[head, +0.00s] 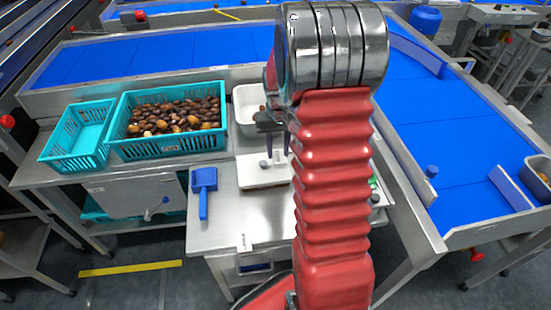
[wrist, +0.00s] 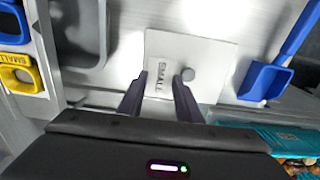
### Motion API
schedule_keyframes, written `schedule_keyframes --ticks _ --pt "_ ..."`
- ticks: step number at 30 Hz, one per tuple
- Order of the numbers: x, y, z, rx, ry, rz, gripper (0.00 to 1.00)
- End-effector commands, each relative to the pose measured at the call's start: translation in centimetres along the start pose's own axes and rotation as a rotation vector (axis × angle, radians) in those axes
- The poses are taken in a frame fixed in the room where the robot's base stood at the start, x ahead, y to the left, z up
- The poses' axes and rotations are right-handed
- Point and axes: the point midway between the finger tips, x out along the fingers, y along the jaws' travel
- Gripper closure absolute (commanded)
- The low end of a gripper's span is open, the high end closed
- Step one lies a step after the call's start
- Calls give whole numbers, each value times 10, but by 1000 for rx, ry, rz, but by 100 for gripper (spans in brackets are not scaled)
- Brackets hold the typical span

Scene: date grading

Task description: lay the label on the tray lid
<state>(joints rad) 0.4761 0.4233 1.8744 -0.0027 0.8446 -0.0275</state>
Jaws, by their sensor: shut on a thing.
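The tray lid (head: 250,179) is a white square plate with a small grey knob, lying on the steel bench in the head view. It also shows in the wrist view (wrist: 213,58). My gripper (wrist: 161,78) is over the lid, its dark fingers pointing down at it. It is shut on a small white label (wrist: 160,80) printed "SMALL", which shows between the fingers, beside the knob. I cannot tell whether the label touches the lid. In the head view my gripper (head: 277,150) is partly hidden by my red arm, and the label cannot be made out.
A blue scoop (head: 203,186) lies left of the lid. A white tub (head: 243,100) stands behind it. A teal crate of dates (head: 170,150) and an empty teal crate (head: 62,160) are at the left. Blue and yellow pieces (wrist: 20,76) show in the wrist view.

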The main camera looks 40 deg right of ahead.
Motion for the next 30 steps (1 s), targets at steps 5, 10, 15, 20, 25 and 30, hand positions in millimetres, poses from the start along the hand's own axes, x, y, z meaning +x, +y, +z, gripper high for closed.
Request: schedule_keyframes --ticks 5,10,15,20,25,30 --pt "1 0 0 0 1 0 92" --pt "3 0 0 0 0 0 92" --pt "21 0 0 0 -2 0 92" --pt "37 0 0 0 -2 0 92" --pt "39 0 0 0 0 0 92" --pt "39 0 0 -1 0 0 92"
